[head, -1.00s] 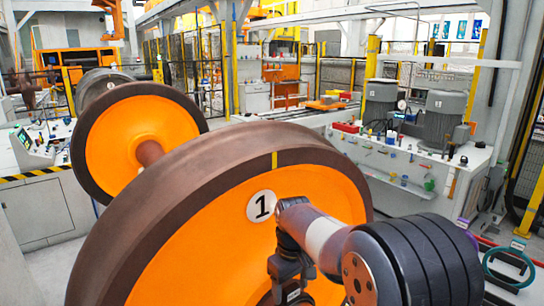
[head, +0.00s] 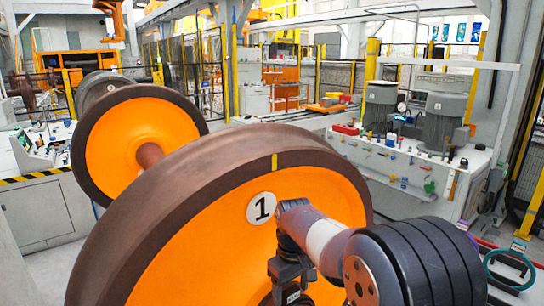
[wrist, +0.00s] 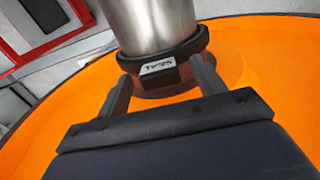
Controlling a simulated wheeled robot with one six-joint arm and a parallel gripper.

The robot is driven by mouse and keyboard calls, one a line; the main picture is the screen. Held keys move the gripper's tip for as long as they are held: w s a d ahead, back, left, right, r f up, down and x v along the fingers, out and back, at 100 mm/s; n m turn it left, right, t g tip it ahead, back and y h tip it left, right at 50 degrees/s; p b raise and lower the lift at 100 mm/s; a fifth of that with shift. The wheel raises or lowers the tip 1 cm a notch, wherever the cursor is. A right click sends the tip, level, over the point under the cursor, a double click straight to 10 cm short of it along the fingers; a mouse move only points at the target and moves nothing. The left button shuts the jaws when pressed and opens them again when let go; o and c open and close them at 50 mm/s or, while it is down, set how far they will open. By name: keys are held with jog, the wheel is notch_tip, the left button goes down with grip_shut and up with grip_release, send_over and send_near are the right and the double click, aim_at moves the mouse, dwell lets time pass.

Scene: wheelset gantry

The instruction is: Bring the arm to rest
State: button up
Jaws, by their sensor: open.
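My gripper (head: 290,282) is at the lower middle of the head view, in front of the near orange wheel (head: 215,235) with the number 1 plate. In the wrist view my gripper (wrist: 162,72) is open, its two fingers apart. A steel cylinder (wrist: 158,25) with a black collar (wrist: 185,52) and a small white label stands before the orange wheel face. The fingers reach to either side of the collar; I cannot tell whether they touch it. My arm (head: 330,240) is bent, coming in from the lower right.
A second orange wheel (head: 135,140) sits behind on the same axle. A control desk (head: 40,195) stands at the left. A white bench (head: 420,165) with grey motors and small tools stands at the right.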

jog(key=s+d+b, duration=0.1)
jog(key=s, duration=0.1)
jog(key=s+d+f+b, duration=0.1)
jog(key=s+d, duration=0.1)
jog(key=shift+s+d+f+b, duration=0.1)
jog(key=shift+s+b, duration=0.1)
jog(key=shift+b, duration=0.2)
jog(key=shift+s+d, duration=0.4)
jog(key=shift+s, duration=0.2)
